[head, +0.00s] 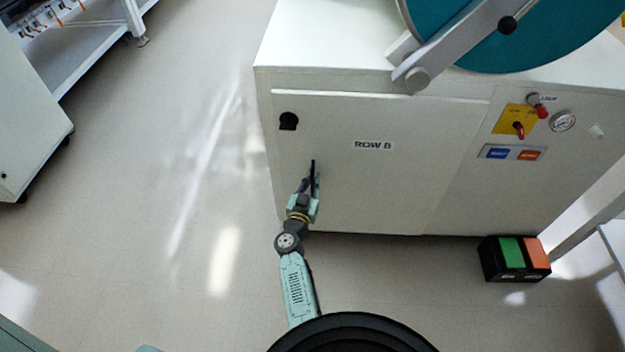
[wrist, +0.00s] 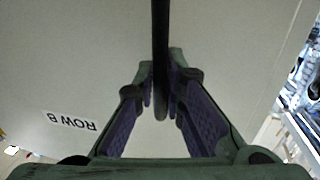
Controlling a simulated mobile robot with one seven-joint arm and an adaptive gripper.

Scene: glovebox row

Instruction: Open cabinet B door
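The cabinet labelled ROW B has a pale flat door (head: 390,190) that sits flush with its front, apparently closed. A dark upright bar handle (head: 313,168) is near the door's left edge. My gripper (head: 311,186) is at the handle, one finger on each side. In the wrist view the handle (wrist: 160,35) runs between the fingers, whose tips (wrist: 161,75) close in against it. The ROW B label (wrist: 71,120) appears upside down there. The exact contact of the pads is partly hidden by the fingers.
A red-knobbed yellow switch plate (head: 516,120) and a gauge (head: 563,121) are at the right. A box with green and orange pads (head: 515,259) stands on the floor at right. Open floor (head: 190,190) lies left.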

